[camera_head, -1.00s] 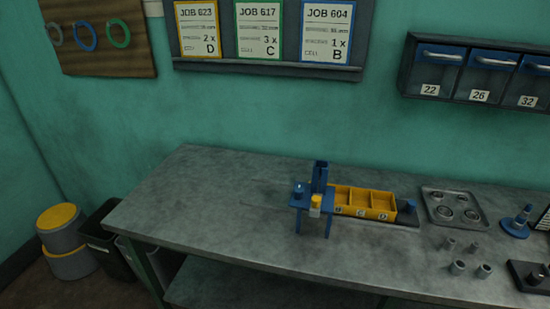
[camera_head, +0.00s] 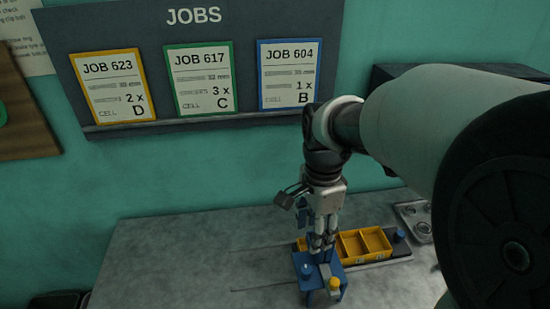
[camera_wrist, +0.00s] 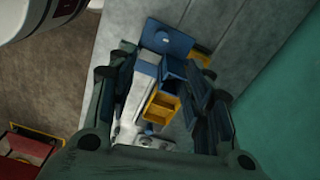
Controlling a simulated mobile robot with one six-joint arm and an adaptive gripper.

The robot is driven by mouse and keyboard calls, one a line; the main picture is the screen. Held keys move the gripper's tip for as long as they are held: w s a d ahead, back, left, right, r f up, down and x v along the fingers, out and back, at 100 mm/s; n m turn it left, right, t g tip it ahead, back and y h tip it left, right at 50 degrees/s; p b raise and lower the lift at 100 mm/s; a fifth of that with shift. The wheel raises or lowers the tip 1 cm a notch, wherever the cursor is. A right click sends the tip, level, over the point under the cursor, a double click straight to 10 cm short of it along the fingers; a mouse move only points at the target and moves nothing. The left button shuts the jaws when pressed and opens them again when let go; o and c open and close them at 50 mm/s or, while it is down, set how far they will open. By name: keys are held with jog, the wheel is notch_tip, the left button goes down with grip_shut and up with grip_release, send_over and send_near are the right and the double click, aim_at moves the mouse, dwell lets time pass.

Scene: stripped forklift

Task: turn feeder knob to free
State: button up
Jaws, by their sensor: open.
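The blue feeder (camera_head: 318,273) stands on the bench. A round blue knob (camera_head: 307,270) and a yellow-capped part (camera_head: 335,284) show on its top. I cannot tell which is the feeder knob or how it is set. My gripper (camera_head: 322,246) points down over the back of the feeder, hiding its tall blue upright part. In the wrist view my gripper (camera_wrist: 160,58) is open and empty, with the feeder's blue plate (camera_wrist: 163,28) seen beyond its fingertips. No contact shows clearly.
A yellow divided tray (camera_head: 365,245) sits on the rail to the right of the feeder. A metal tray (camera_head: 412,215) is partly hidden behind my arm. The job board (camera_head: 200,75) hangs on the wall behind. The bench (camera_head: 170,262) is mostly clear on the left.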

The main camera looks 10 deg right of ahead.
aim_at(307, 270)
notch_tip(307, 270, down, 15)
jog(key=b, duration=0.4)
jog(key=shift+w+a+f, duration=0.1)
jog(key=shift+a+f, duration=0.05)
jog(key=shift+f, duration=0.05)
jog(key=c, duration=1.1)
